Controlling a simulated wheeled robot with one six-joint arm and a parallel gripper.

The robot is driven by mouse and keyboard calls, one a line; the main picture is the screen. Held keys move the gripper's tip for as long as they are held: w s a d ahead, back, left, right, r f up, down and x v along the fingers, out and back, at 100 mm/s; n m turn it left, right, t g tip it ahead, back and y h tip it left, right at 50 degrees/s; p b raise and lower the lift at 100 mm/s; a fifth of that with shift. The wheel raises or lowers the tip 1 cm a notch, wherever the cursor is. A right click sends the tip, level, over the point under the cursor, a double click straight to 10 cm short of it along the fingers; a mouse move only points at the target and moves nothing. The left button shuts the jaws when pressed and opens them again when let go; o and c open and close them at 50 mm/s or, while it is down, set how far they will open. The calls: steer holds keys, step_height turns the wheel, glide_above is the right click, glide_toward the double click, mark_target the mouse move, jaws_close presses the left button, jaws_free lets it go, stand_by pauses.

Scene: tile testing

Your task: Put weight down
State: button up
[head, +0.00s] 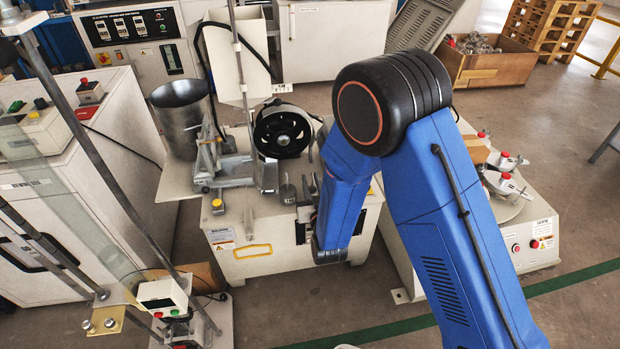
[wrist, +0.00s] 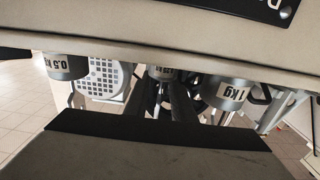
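In the wrist view, a grey cylindrical weight (wrist: 162,73) with a partly hidden label hangs in line with my gripper (wrist: 160,104). The two dark fingers stand apart, one on each side of the weight's thin stem, with light showing between. In the head view, a small grey weight (head: 288,194) sits on the white machine top, just left of my gripper (head: 308,188). My blue arm hides part of that area.
The white test machine (head: 258,262) carries a black wheel (head: 282,131) and metal posts close to my gripper. A metal cylinder (head: 181,112) stands behind left. Another machine with a round plate (head: 505,208) is at the right. Floor is clear in front.

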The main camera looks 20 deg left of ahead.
steer(key=v, duration=0.9)
steer(key=shift+s+d, duration=0.2)
steer(key=shift+s, duration=0.1)
